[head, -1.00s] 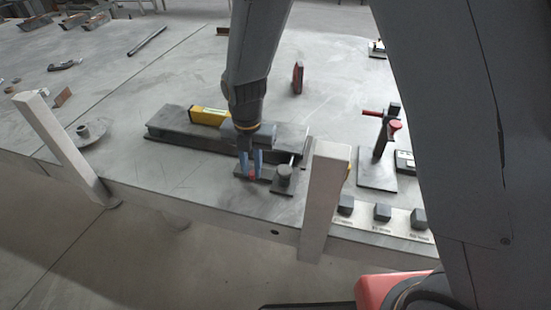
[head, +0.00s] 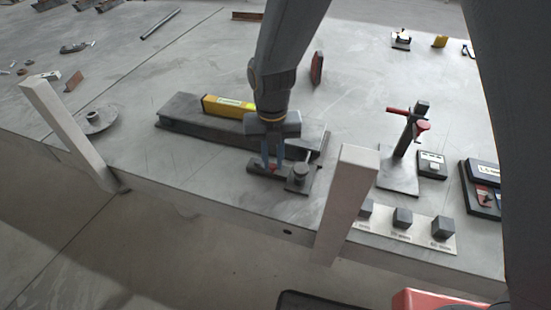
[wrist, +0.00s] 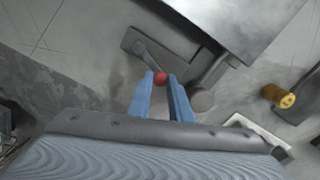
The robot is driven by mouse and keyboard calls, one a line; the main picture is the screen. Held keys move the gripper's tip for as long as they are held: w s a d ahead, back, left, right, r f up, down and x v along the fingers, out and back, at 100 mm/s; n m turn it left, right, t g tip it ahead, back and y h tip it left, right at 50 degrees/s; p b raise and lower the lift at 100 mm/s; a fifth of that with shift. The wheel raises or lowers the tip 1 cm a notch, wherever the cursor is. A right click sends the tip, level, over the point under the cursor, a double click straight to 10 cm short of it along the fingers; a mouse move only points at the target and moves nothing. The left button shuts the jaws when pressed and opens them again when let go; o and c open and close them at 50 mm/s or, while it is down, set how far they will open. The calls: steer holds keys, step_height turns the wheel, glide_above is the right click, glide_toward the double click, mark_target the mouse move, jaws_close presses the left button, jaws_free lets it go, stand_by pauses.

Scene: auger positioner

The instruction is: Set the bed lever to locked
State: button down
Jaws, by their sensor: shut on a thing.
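The bed lever's red ball knob (head: 274,169) is low at the front end of the dark bed (head: 190,127), near the table's front edge. My gripper (head: 272,166) points down with its blue fingers around the knob. In the wrist view the red knob (wrist: 160,78) sits between the fingertips (wrist: 162,82), shut on it. A thin dark arm (wrist: 143,52) runs from the knob over a dark plate. The fingers and wrist hide part of the lever and any lock marks.
A dark round-topped post (head: 300,174) stands just right of the knob. A pale upright post (head: 344,200) rises at the table edge. A stand with a red handle (head: 405,150) is farther right.

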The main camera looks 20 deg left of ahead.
mark_target(272, 165)
steer(key=c, duration=1.6)
jaws_free()
steer(key=shift+r+b, duration=0.8)
steer(key=shift+r, duration=3.15)
